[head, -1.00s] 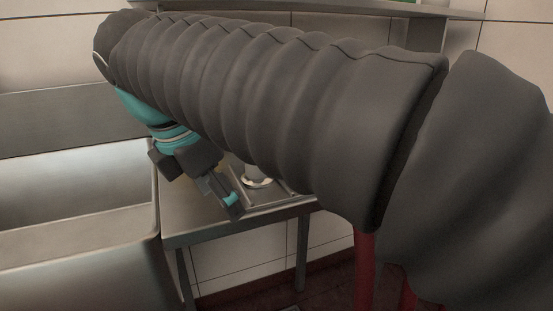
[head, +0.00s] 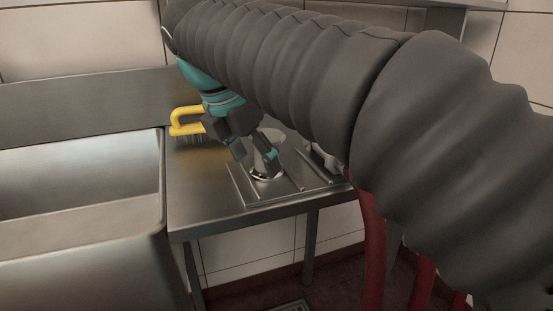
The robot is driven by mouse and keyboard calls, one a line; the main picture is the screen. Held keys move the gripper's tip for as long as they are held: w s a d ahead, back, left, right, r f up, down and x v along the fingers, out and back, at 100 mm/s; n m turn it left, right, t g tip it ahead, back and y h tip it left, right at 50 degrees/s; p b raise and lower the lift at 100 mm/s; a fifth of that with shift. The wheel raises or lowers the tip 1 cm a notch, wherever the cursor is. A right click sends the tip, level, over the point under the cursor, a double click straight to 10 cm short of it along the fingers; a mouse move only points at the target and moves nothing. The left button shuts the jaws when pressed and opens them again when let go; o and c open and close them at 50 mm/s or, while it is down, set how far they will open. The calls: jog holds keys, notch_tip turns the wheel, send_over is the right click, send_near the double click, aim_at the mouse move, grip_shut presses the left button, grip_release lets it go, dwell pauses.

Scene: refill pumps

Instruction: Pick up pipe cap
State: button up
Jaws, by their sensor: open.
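A pale metal rounded piece with a shiny lower rim, which looks like the pipe cap (head: 266,175), stands on a flat tray (head: 251,200) on the steel counter. My gripper (head: 254,154) is open and points down at it. One finger is left of the piece and the other overlaps its upper part in the picture. I cannot tell whether the fingers touch it or are around it. The gripper partly hides the top of the piece.
A yellow-handled brush (head: 187,112) stands at the counter's back left. A steel sink (head: 80,215) is on the left. Thin rods or tools (head: 316,165) lie right of the cap. The front left counter (head: 195,205) is clear.

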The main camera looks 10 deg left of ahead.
jog(key=w, duration=0.1)
jog(key=w+d+f, duration=0.1)
jog(key=shift+w+d, duration=0.3)
jog(key=shift+f, duration=0.1)
jog(key=c, duration=1.2)
